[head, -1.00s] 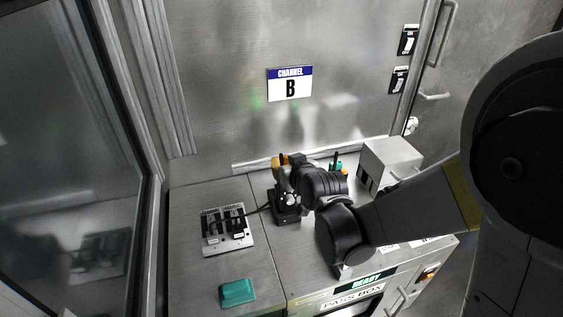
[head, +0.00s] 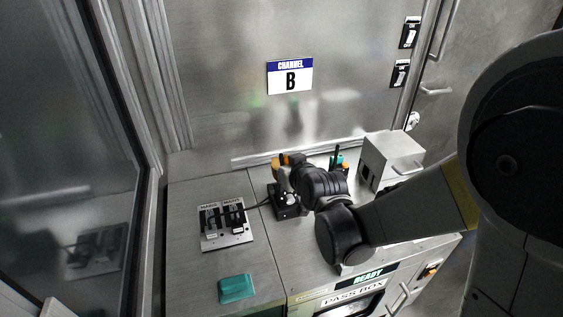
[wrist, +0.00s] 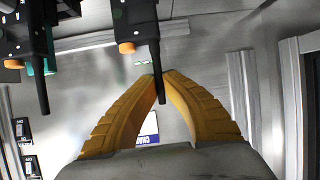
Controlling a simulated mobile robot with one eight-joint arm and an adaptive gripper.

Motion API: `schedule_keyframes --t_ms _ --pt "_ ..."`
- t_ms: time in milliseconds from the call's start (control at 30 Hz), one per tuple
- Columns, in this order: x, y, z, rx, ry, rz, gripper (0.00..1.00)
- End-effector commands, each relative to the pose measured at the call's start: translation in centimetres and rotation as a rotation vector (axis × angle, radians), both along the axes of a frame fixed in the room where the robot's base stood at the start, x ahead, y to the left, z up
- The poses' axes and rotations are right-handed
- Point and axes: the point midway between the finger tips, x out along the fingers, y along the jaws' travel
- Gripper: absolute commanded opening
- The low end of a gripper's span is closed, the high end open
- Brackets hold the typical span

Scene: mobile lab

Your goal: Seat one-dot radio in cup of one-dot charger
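My gripper (wrist: 160,74) has yellow fingers that nearly meet, with the antenna of a black radio (wrist: 136,18) in the narrow gap at their tips. The radio has an orange knob and a pale mark; the wrist view is upside down. My gripper also shows in the head view (head: 278,168), just above and behind a black charger (head: 288,204) on the bench. The head view hides most of this radio behind my gripper. Its lower end is out of the wrist view, so I cannot tell whether it is in the cup. Dots on the charger are too small to read.
Another black radio (wrist: 35,35) stands to one side, with a teal item (head: 336,163) near it. A grey box (head: 393,160) stands at the right. A socket panel (head: 226,224) and teal block (head: 237,288) lie left and front. The wall is close behind.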

Motion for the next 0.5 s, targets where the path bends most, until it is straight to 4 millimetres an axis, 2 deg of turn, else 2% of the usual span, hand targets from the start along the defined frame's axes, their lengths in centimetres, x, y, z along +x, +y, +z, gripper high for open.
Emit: schedule_keyframes --t_ms 200,233,300,500 --pt "0.01 0.00 -0.62 0.000 -0.001 0.000 0.00" --pt "0.02 0.00 -0.56 0.000 -0.001 0.000 0.14" --pt "0.01 0.00 -0.49 0.000 -0.001 0.000 0.31" --pt "0.01 0.00 -0.49 0.000 0.000 0.000 0.31"
